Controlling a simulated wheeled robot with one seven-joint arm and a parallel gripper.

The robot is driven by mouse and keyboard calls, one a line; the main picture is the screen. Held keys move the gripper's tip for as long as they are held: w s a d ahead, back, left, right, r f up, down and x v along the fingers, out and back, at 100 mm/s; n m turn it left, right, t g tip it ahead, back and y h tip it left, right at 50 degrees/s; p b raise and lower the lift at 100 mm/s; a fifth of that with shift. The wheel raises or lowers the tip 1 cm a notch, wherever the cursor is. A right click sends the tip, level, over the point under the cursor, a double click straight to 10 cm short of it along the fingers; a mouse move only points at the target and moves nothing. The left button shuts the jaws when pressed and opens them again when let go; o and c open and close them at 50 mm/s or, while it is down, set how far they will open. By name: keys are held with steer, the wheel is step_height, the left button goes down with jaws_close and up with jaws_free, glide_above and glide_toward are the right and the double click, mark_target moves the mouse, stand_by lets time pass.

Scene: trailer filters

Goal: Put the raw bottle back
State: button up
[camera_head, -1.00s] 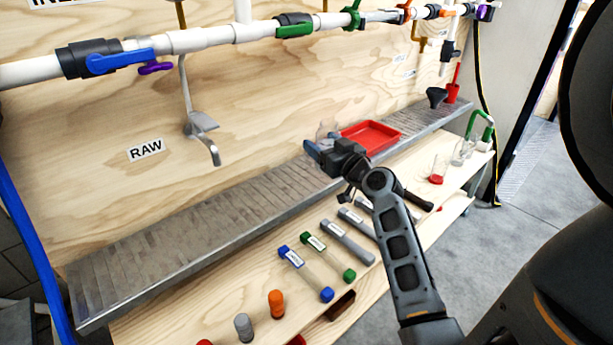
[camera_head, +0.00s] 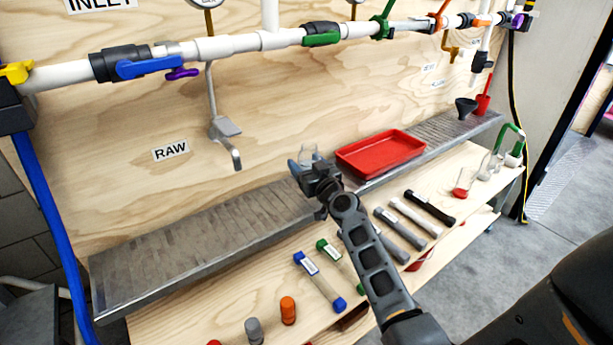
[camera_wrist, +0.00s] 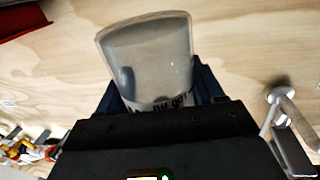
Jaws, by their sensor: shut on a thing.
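My gripper (camera_head: 308,170) is above the grated metal shelf, left of the red tray, in the head view. It is shut on a clear bottle (camera_head: 308,152), whose upper part shows above the jaws. In the wrist view the bottle (camera_wrist: 150,55) stands between the dark fingers, translucent, with partly hidden dark lettering low on it; I cannot read it in full. The RAW label (camera_head: 171,150) is on the plywood wall to the left of my gripper. A metal spout (camera_head: 225,130) hangs beside this label, up and left of my gripper.
A red tray (camera_head: 380,152) lies on the metal shelf (camera_head: 190,230), close to the right of my gripper. Below, the wooden bench holds several capped tubes, including a blue-capped one (camera_head: 320,280). A black funnel (camera_head: 466,108) stands at the right end. The shelf's left part is clear.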

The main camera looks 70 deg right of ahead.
steer(key=shift+f+b, duration=1.15)
steer(key=shift+f, duration=0.8)
steer(key=shift+f, duration=0.1)
steer(key=o, duration=1.3)
